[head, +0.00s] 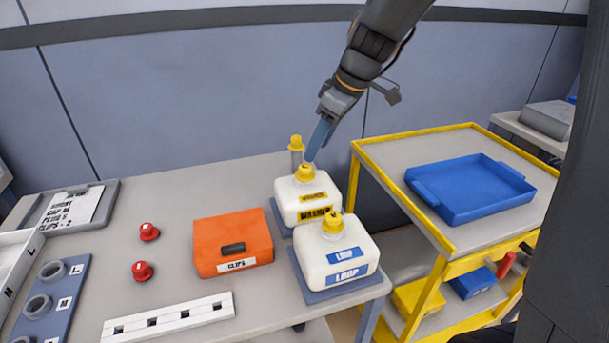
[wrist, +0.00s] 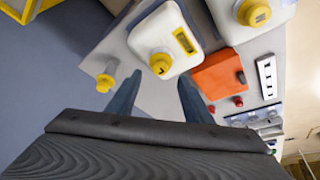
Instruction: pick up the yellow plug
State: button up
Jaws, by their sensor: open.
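A yellow plug-like piece (head: 296,142) stands on a short grey post at the back edge of the table, behind the white jugs. It also shows in the wrist view (wrist: 105,82), left of my left finger. The rear white jug (head: 291,204) has a yellow cap (head: 305,174) and yellow labels. The front white jug (head: 352,264) has a yellow cap (head: 332,222) and blue labels. My gripper (head: 310,157) points down close to the rear jug's cap. In the wrist view my gripper (wrist: 158,82) is open, with that cap (wrist: 160,62) ahead between the finger lines. Contact is unclear.
An orange clips box (head: 230,238), two red knobs (head: 149,232) and a white slotted strip (head: 170,319) lie on the table, left of the jugs. A yellow cart (head: 440,241) with a blue tray (head: 470,189) stands at the right. The wall is behind.

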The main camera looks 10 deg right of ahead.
aim_at(305, 166)
jog(key=shift+p+x, duration=1.1)
jog(key=shift+x, duration=2.5)
jog(key=shift+a, duration=0.2)
jog(key=c, duration=0.8)
